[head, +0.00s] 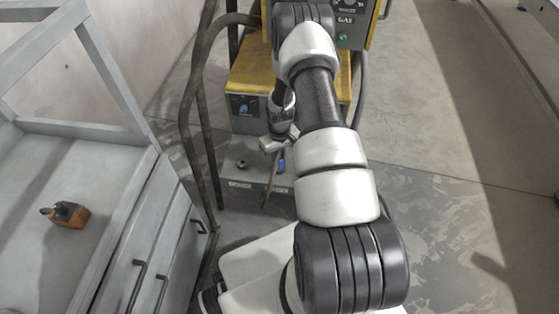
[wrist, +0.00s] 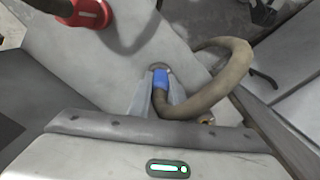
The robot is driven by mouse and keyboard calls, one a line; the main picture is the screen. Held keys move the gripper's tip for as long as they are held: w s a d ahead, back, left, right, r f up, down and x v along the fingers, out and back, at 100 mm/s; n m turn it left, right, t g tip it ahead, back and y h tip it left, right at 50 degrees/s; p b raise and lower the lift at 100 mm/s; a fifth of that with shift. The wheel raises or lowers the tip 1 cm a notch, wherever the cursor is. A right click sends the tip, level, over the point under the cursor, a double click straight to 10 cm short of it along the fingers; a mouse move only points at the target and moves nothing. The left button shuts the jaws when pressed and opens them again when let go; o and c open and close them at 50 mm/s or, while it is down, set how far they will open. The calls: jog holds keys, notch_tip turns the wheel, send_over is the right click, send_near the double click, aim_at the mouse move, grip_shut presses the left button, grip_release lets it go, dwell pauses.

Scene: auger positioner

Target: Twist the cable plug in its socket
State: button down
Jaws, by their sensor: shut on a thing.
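The cable plug (wrist: 160,79) is a blue sleeve on the end of a thick brown cable (wrist: 226,80). In the wrist view its tip meets a round dark socket (wrist: 157,66) in a light grey panel. My gripper (wrist: 159,98) is shut on the plug, with its grey fingers on either side. In the head view my gripper (head: 276,144) is in front of the machine's lower grey panel (head: 236,183), and a bit of blue plug (head: 282,165) shows beside it. How far the plug sits in the socket, and its turn angle, cannot be told.
A red connector with a thick cable (wrist: 92,12) is on the same panel at upper left. The yellow machine (head: 250,75) stands behind my arm. Dark hoses (head: 190,110) hang at its left. A grey workbench (head: 110,190) holds a small orange-brown object (head: 70,215).

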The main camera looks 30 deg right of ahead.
jog(key=m+b, duration=0.1)
jog(key=m, duration=0.1)
jog(key=shift+f+m, duration=0.1)
jog(key=shift+m, duration=0.2)
jog(key=shift+a+m, duration=0.1)
jog(key=shift+m, duration=0.8)
jog(key=c, duration=1.5)
grip_release()
jog(key=shift+c, duration=0.2)
notch_tip(320, 180, up, 18)
jog(key=p, duration=0.3)
jog(key=shift+f, duration=0.2)
jog(key=shift+r, duration=0.1)
